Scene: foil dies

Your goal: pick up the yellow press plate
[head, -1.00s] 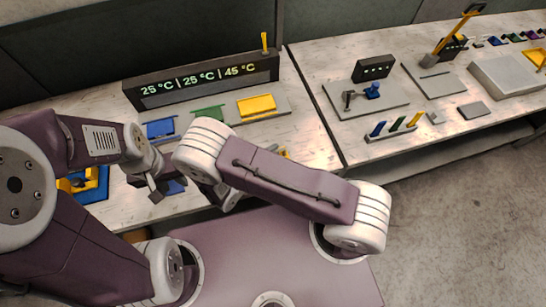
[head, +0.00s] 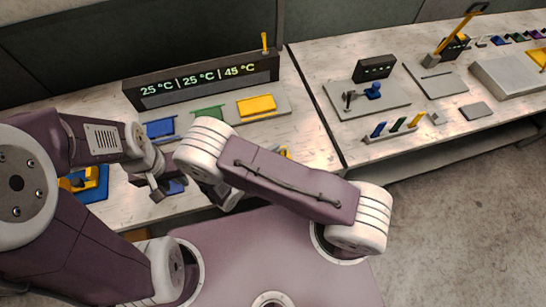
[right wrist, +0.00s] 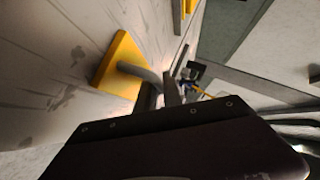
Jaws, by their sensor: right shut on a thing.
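The yellow press plate (right wrist: 119,66) shows in the right wrist view as a yellow slab with a grey handle. My right gripper (right wrist: 163,88) is shut on that handle. Whether the plate touches the pale worktop is not clear. In the head view only a small yellow bit (head: 285,153) shows past my right arm, and the right gripper's fingertips are hidden behind that arm.
A dark display (head: 203,82) reads 25, 25 and 45 °C. In front of it lie blue (head: 160,129), green (head: 208,114) and yellow (head: 256,106) pieces. A blue tray (head: 96,190) with yellow parts lies left. The right table (head: 345,145) carries fixtures and a small rack (head: 391,134).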

